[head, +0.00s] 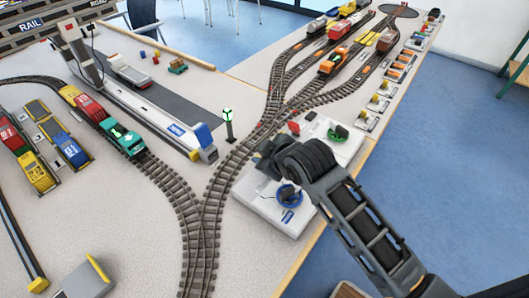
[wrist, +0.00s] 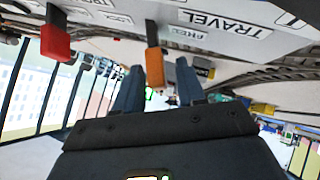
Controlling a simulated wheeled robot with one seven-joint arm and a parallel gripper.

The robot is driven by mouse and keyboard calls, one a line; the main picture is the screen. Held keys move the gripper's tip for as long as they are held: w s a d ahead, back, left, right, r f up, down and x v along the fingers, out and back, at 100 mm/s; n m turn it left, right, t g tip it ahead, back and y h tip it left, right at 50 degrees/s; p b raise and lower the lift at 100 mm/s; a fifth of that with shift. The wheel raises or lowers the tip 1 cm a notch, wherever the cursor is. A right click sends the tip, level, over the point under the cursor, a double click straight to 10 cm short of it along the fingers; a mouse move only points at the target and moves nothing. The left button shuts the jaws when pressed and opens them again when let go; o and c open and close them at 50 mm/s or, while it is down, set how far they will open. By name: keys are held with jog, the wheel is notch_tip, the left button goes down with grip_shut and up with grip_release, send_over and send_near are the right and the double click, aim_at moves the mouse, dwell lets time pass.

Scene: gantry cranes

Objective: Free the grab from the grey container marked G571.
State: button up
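My gripper (wrist: 158,72) points at a white control panel (wrist: 225,20), upside down in the wrist view and lettered TRAVEL. Its fingers are apart, with an orange lever handle (wrist: 154,68) showing between them; I cannot tell whether they touch it. A red lever handle (wrist: 56,42) stands to the left. In the head view my gripper (head: 265,155) is over the white control boxes, its fingers mostly hidden. A gantry crane (head: 76,45) stands at the upper left over a grey lane. I cannot make out the grab or any marking G571.
Toy tracks (head: 200,205) cross the table. A teal locomotive (head: 122,138) and several containers are at left. Blue floor (head: 450,150) is clear at right.

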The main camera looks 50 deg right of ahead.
jog(key=v, duration=0.7)
jog(key=shift+s+a+r, duration=0.1)
jog(key=shift+s+r, duration=0.15)
jog(key=shift+s, duration=0.05)
